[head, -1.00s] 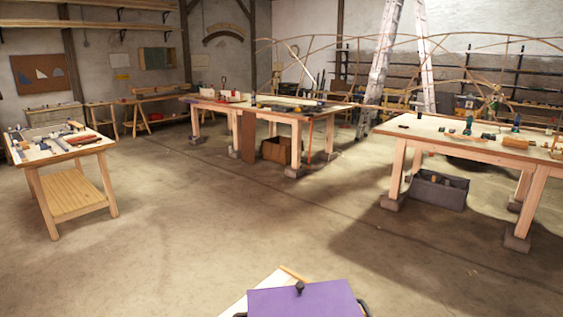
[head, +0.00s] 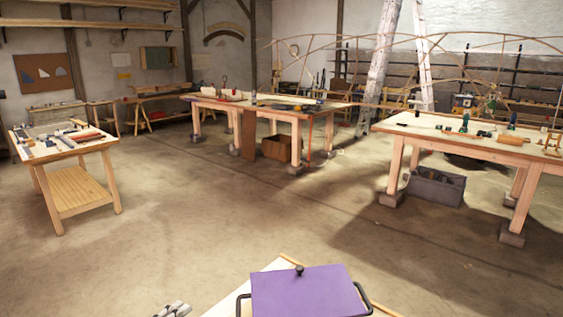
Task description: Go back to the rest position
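My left gripper (head: 172,310) seems to be the grey metal piece at the bottom edge of the head view, left of the purple-lidded vessel. Only its top shows, and I cannot tell whether it is open or shut. It looks apart from the vessel. My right gripper is not in view.
The purple-lidded vessel (head: 306,293) with a black knob and side handles stands on a wooden surface (head: 235,307) close in front. Workbenches with tools stand left (head: 78,153), middle (head: 230,103) and right (head: 420,128). A grey crate (head: 436,188) is under the right one. The floor between is clear.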

